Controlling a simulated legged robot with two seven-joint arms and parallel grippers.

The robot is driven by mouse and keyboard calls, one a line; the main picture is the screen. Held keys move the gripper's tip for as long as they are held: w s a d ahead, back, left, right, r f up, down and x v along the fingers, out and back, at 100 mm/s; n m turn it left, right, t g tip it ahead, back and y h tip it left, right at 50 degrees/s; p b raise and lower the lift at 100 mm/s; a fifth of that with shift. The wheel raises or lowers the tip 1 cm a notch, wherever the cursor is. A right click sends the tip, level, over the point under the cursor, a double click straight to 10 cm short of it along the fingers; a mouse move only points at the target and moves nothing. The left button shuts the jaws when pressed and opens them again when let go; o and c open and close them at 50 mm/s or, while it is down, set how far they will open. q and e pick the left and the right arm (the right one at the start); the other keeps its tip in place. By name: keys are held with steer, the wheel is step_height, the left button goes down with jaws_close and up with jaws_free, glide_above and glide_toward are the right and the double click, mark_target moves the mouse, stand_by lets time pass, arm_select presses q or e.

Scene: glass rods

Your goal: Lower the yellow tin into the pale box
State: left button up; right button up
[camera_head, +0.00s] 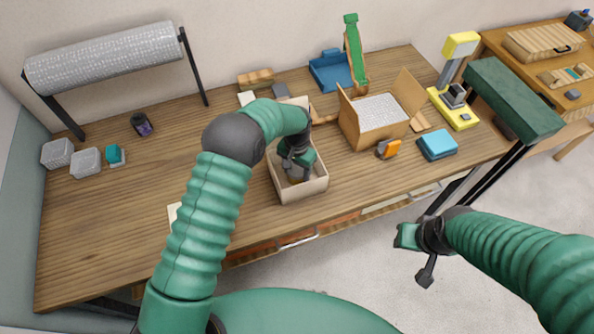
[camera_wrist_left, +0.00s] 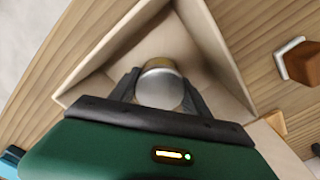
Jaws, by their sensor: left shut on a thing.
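The pale box (camera_head: 313,187) stands open on the wooden bench, near its front edge. My left gripper (camera_head: 296,172) points down into it. In the left wrist view, my left gripper (camera_wrist_left: 160,90) is shut on the yellow tin (camera_wrist_left: 161,84), with one finger on each side. The tin's round grey top and a yellowish edge show between the box walls (camera_wrist_left: 215,45). In the head view the hand covers most of the tin; I cannot tell whether it touches the box floor. My right gripper (camera_head: 420,250) hangs in front of the bench, away from the box; its jaws are unclear.
A cardboard box (camera_head: 372,125) with raised flaps stands right of the pale box. An orange tape dispenser (camera_head: 388,149) and blue stack (camera_head: 437,145) are farther right. A blue tray (camera_head: 328,72) is behind.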

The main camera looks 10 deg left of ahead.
mark_target(297, 169)
arm_select(q)
steer(key=o, duration=1.6)
steer(key=shift+c, duration=0.2)
step_height(297, 169, up, 17)
steer(key=b, duration=0.2)
steer(key=s+a+f+n+t, duration=0.1)
steer(key=s+a, duration=0.3)
steer(key=s, duration=0.7)
steer(key=s+a+f+n+t, duration=0.1)
steer(key=s+a+f+n, duration=0.2)
steer(key=s, duration=0.9)
steer(key=shift+a+t, duration=0.3)
steer(key=shift+a, duration=0.4)
